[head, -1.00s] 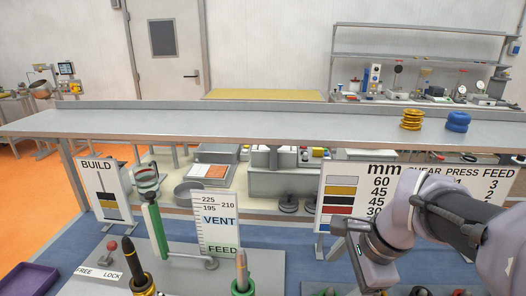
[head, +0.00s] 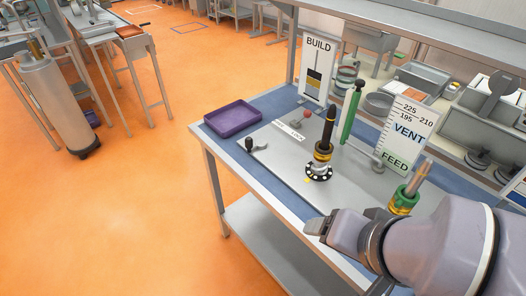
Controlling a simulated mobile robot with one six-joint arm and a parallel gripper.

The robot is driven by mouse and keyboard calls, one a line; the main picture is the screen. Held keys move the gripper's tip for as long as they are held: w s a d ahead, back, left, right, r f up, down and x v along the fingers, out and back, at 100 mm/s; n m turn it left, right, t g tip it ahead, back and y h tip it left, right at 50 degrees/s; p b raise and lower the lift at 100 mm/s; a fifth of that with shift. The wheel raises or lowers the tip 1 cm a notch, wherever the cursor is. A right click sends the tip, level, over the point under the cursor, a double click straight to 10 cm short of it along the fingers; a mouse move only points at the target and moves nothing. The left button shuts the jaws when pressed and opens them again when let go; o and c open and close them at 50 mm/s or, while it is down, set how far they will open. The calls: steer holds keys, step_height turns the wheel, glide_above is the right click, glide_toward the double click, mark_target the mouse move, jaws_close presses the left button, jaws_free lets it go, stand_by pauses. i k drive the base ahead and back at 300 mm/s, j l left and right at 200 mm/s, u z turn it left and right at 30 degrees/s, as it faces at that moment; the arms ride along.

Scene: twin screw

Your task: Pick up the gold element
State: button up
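No separate gold element lies loose in the present view. Gold-coloured parts show on two uprights: a black-tipped screw (head: 327,132) with gold and dark rings around its lower part, and a second upright (head: 405,198) with a green collar and gold below it. I cannot tell whether either is the gold element. My gripper (head: 318,226) is at the lower middle, pointing left over the table's front edge, apart from both uprights. Its fingers are seen from an angle that hides the gap. Nothing is seen in it.
A purple tray (head: 232,119) sits at the table's left corner. A BUILD sign (head: 316,70), a VENT/FEED sign (head: 407,134) and a green post (head: 349,115) stand behind the screws. Open orange floor (head: 130,210) lies left.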

mark_target(321, 156)
steer(key=i+j+z, duration=0.2)
steer(key=j+z, duration=0.3)
steer(key=j, duration=0.6)
steer(key=j+z, duration=0.45)
steer(key=j, duration=0.7)
